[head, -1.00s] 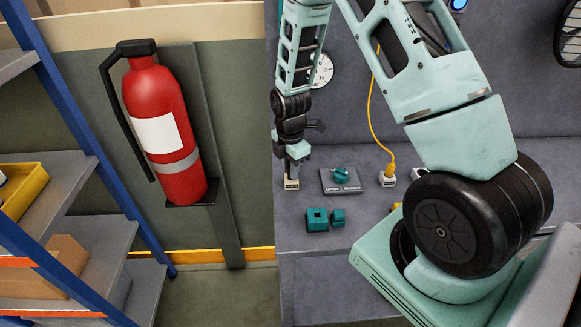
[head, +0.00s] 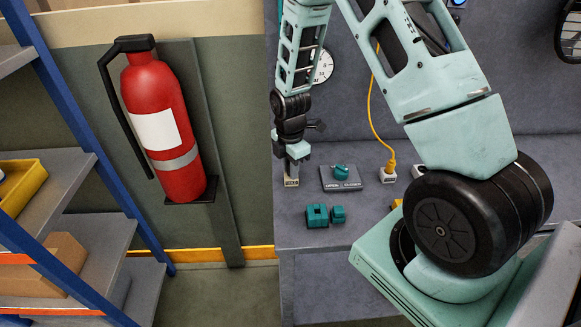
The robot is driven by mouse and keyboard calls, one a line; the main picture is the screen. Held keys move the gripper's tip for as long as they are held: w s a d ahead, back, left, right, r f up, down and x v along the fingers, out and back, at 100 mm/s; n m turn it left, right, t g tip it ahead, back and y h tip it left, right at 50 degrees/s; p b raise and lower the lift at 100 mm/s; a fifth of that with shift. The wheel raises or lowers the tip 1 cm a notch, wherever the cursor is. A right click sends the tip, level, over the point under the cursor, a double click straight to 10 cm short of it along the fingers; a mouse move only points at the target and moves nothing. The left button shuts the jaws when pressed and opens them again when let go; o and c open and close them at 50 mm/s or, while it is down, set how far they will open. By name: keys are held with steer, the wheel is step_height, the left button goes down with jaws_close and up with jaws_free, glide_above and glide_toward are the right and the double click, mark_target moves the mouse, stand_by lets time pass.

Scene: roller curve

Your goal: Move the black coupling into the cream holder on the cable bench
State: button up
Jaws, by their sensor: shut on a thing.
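My gripper (head: 291,166) points down at the left end of the cable bench (head: 300,238). It is shut, with its fingertips right above or at the small cream holder (head: 291,182). The black coupling cannot be told apart from the dark parts of my gripper at this size. It seems to be between the fingers, largely hidden. Whether it touches the holder or sits in it cannot be told.
A grey plate with a teal knob marked open and closed (head: 341,178) stands right of the holder. Two teal blocks (head: 317,215) (head: 338,214) lie in front. A yellow cable plug (head: 390,168) is further right. A red fire extinguisher (head: 167,125) hangs at left.

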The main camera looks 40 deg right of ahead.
steer(key=shift+s+a+f+b, duration=0.1)
steer(key=shift+s+f+b, duration=0.3)
steer(key=shift+f, duration=0.3)
steer(key=shift+s+f+b, duration=0.2)
steer(key=shift+f+b, duration=0.25)
steer(key=shift+f, duration=0.25)
stand_by(0.5)
stand_by(0.4)
steer(key=o, duration=1.1)
steer(key=shift+w, duration=0.15)
steer(key=shift+a, duration=0.1)
steer(key=shift+w+r, duration=0.15)
steer(key=shift+r, duration=0.15)
steer(key=shift+t, duration=0.3)
steer(key=r, duration=0.6)
steer(key=r+b, duration=0.1)
steer(key=r, duration=0.6)
steer(key=r+b, duration=0.1)
steer(key=r, duration=0.5)
steer(key=shift+w+r, duration=0.35)
